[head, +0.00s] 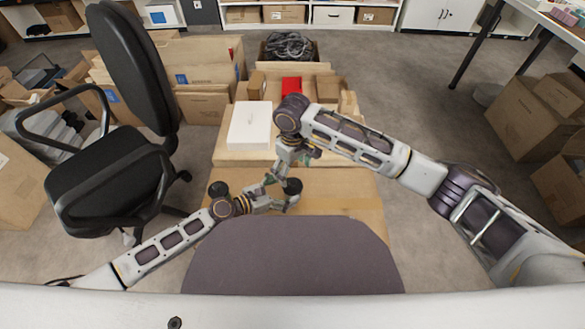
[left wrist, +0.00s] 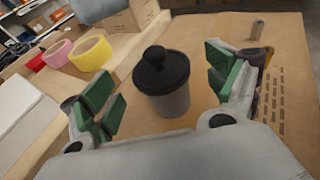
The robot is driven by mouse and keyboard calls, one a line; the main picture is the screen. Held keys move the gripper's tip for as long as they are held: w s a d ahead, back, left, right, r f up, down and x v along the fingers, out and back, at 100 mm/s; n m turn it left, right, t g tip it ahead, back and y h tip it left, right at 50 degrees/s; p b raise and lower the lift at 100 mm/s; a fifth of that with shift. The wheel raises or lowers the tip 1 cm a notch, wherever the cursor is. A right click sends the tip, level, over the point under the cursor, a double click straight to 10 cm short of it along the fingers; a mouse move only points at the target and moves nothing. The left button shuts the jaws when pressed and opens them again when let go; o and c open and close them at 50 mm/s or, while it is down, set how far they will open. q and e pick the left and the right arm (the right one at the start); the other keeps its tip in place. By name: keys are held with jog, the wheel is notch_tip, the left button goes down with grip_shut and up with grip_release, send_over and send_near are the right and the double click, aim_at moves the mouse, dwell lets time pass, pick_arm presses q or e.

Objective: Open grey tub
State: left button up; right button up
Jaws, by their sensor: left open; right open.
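The grey tub (left wrist: 172,100) stands upright on a cardboard surface in the left wrist view. Its black lid (left wrist: 160,68) with a round knob is on top. In the head view the dark lid (head: 292,186) shows beside the grippers, and the tub's body is mostly hidden. My left gripper (left wrist: 160,82) is open, its green pads on either side of the tub in the picture, with gaps showing; I cannot tell whether the tub is fully between them. My right gripper (head: 279,170) is open, above and close to the left one, near the lid; its fingertips are partly hidden.
A yellow tape roll (left wrist: 91,53) and a pink one (left wrist: 57,54) lie beyond the tub. A small grey cylinder (left wrist: 257,29) stands at the right. A white box (head: 250,125) and a red item (head: 291,84) are farther back. An office chair (head: 110,170) stands left.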

pick_arm(q)
jog(key=v, duration=0.9)
jog(key=shift+a+r, duration=0.2)
jog(key=shift+a, duration=0.05)
jog(key=shift+s, duration=0.2)
dwell(0.3)
